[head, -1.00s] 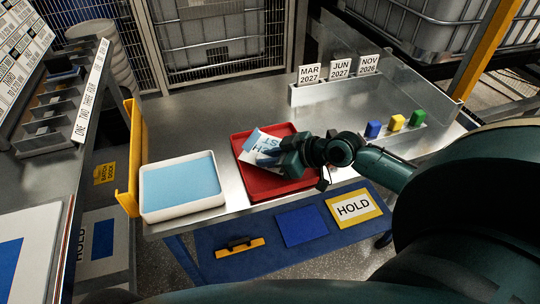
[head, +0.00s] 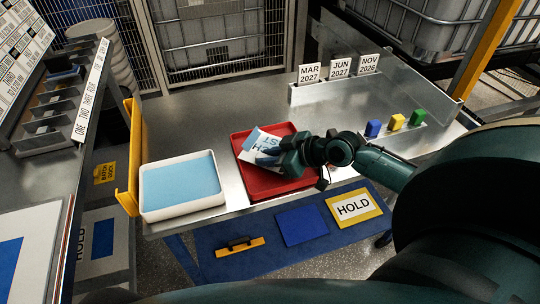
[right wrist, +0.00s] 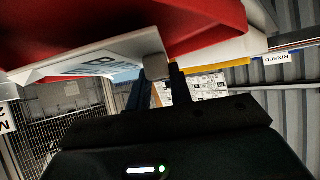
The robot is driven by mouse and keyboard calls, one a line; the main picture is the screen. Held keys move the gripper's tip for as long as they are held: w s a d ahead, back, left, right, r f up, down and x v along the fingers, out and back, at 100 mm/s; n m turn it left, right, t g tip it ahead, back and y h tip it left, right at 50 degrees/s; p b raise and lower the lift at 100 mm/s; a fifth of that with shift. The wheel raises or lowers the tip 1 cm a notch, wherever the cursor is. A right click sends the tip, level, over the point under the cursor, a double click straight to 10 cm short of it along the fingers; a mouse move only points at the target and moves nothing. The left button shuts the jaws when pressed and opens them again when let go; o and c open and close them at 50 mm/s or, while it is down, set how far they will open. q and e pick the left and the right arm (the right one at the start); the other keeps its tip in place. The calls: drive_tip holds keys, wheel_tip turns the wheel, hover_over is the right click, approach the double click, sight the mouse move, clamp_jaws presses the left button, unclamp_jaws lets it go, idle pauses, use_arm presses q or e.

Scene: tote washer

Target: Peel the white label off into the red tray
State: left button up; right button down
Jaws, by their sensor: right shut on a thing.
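The white label (head: 258,145), with dark print and blue areas, is tilted over the red tray (head: 262,188) in the head view. My right gripper (head: 288,158) is shut on the label's right end. In the right wrist view the label (right wrist: 95,62) runs left from the fingertips (right wrist: 155,70), with the red tray (right wrist: 190,32) beyond it. The gripper hides part of the label, and I cannot tell whether the label touches the tray. My left gripper is not in view.
A white tray (head: 213,203) with a light blue inside stands left of the red tray. A yellow rail (head: 127,195) edges the table's left side. Blue, yellow and green blocks (head: 397,122) and date cards (head: 340,66) are behind. Bare metal (head: 200,120) lies behind the trays.

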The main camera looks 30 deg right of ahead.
sight(303, 184)
drive_tip(key=shift+s, duration=0.1)
unclamp_jaws()
idle(1.2)
idle(0.3)
drive_tip(key=shift+s+d, duration=0.8)
drive_tip(key=shift+s, duration=0.45)
drive_tip(key=shift+s+d, duration=0.8)
drive_tip(key=shift+s, duration=0.45)
drive_tip(key=shift+s+d, duration=0.8)
drive_tip(key=shift+s, duration=0.45)
